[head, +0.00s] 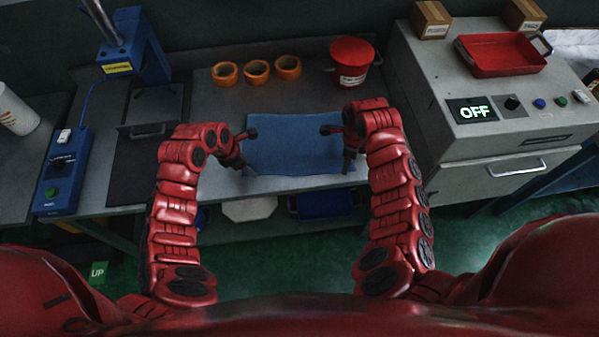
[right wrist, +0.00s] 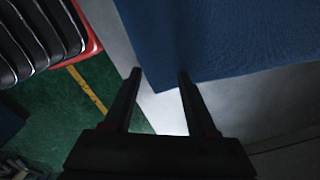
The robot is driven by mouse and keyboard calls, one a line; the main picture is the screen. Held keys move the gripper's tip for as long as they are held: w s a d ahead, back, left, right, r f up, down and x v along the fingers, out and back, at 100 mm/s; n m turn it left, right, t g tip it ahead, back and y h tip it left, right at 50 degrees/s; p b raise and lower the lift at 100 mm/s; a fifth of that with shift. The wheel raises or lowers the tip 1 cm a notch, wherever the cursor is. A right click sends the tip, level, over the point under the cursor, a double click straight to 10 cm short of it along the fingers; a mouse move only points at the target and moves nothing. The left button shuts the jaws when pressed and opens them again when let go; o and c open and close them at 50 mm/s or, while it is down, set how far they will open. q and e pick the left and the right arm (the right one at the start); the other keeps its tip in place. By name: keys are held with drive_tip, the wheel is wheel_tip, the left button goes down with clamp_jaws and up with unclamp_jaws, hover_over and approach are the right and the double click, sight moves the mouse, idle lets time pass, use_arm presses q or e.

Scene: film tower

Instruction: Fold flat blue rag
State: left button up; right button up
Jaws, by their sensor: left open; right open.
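The blue rag (head: 295,142) lies flat and unfolded on the grey worktop in the head view, near its front edge. My left gripper (head: 246,152) is open at the rag's left edge. My right gripper (head: 338,150) is at the rag's right side, its fingers partly hidden by my arm in the head view. In the right wrist view the right gripper (right wrist: 157,75) is open, with a corner of the blue rag (right wrist: 225,38) between and beyond its fingertips. Neither gripper visibly holds cloth. I cannot tell whether the fingers touch the rag.
Several orange tape rolls (head: 257,71) and a red lidded bucket (head: 352,62) stand behind the rag. A machine with an OFF display (head: 472,110) and a red tray (head: 500,55) is at right. A blue control box (head: 62,170) is at left. The worktop's front edge (head: 300,183) is close.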

use_arm(q)
drive_tip(key=shift+f, duration=0.3)
use_arm(e)
drive_tip(key=shift+f, duration=0.3)
use_arm(q)
drive_tip(key=shift+r, duration=0.1)
drive_tip(key=shift+c, duration=0.4)
use_arm(e)
drive_tip(key=shift+r, duration=0.1)
drive_tip(key=shift+c, duration=0.4)
use_arm(q)
clamp_jaws()
use_arm(e)
drive_tip(key=shift+s, duration=0.1)
clamp_jaws()
